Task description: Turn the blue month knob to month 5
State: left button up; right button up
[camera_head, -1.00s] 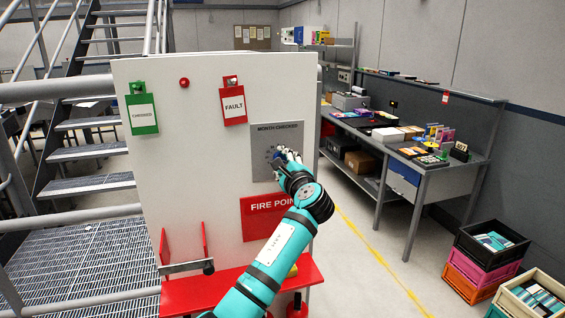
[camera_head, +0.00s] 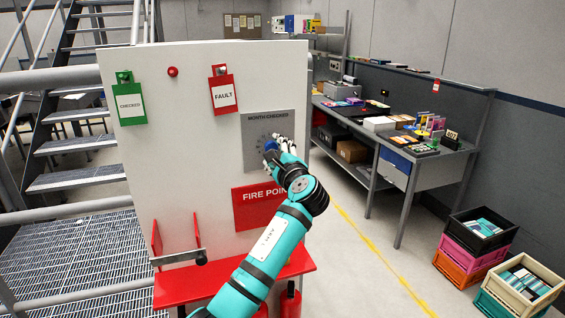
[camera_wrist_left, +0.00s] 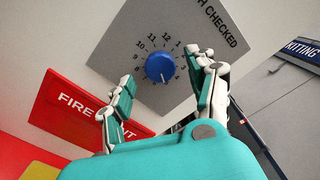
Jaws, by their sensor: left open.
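The blue month knob (camera_wrist_left: 160,67) sits at the centre of a grey "MONTH CHECKED" dial plate (camera_wrist_left: 128,40) on the white panel. Numbers ring it, with 12 near the top. A white mark on the knob's lower edge points down and slightly right, roughly opposite 11; the numbers at the bottom are too small to read surely. In the head view the knob (camera_head: 270,145) shows beside my left gripper (camera_head: 279,147), which is partly in front of the plate. Its fingers are open, one on each side of the knob in the wrist view, with gaps to it. My right gripper is out of view.
A red FIRE POINT sign (camera_head: 262,206) is just below the plate. Green CHECKED (camera_head: 130,103) and red FAULT (camera_head: 223,94) tags hang on the panel (camera_head: 190,160). A red shelf (camera_head: 175,288) juts out below. A workbench (camera_head: 420,160) and crates (camera_head: 478,240) stand right.

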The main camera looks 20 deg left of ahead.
pick_arm(q)
jog(key=v, duration=1)
jog(key=shift+s+d, duration=0.2)
